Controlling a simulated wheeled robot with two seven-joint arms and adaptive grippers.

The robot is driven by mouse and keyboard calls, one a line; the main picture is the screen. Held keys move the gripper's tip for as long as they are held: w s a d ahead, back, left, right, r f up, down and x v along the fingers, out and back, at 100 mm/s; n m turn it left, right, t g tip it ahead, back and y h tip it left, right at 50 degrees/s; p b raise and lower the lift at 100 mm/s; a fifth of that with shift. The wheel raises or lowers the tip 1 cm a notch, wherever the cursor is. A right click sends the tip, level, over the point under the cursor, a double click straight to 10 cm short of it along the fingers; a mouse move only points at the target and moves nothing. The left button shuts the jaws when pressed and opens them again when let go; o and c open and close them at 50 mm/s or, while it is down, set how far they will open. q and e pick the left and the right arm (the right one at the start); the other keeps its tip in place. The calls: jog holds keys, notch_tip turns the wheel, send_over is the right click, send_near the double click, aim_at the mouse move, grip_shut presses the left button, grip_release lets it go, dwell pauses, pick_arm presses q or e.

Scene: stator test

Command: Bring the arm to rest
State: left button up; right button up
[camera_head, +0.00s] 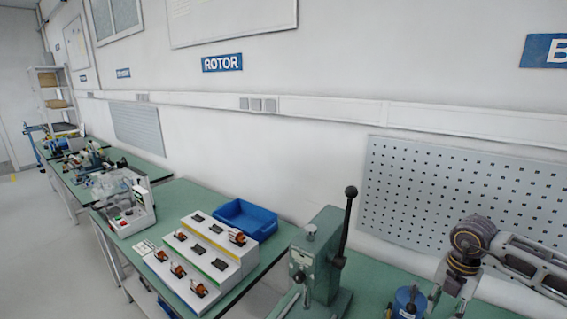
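My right arm comes in from the right edge, with a grey link and a dark round joint in front of the pegboard. My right gripper (448,302) hangs below that joint, close to the bottom edge of the view. Its two fingers look spread apart, with nothing visible between them. A blue round part (408,301) is just left of it, on or over the green bench; I cannot tell whether they touch. My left arm and gripper are not in view.
A green lever press (322,262) stands left of my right gripper. Further left are a stepped white rack (205,260) with copper-wound parts, a blue bin (245,219) and a white machine (126,208). A grey pegboard (400,190) is on the wall behind.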

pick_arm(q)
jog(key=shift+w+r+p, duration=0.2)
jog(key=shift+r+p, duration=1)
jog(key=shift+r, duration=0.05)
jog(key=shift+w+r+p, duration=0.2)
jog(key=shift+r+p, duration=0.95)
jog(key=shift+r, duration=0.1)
pick_arm(e)
jog(key=shift+w+a+r, duration=0.15)
jog(key=shift+w+r, duration=0.1)
jog(key=shift+r, duration=0.55)
jog(key=shift+w+a+r, duration=0.15)
jog(key=shift+w+r, duration=0.1)
jog(key=shift+r, duration=0.6)
jog(key=shift+w+a+r, duration=0.15)
jog(key=shift+w+r, duration=0.1)
jog(key=shift+r, duration=0.55)
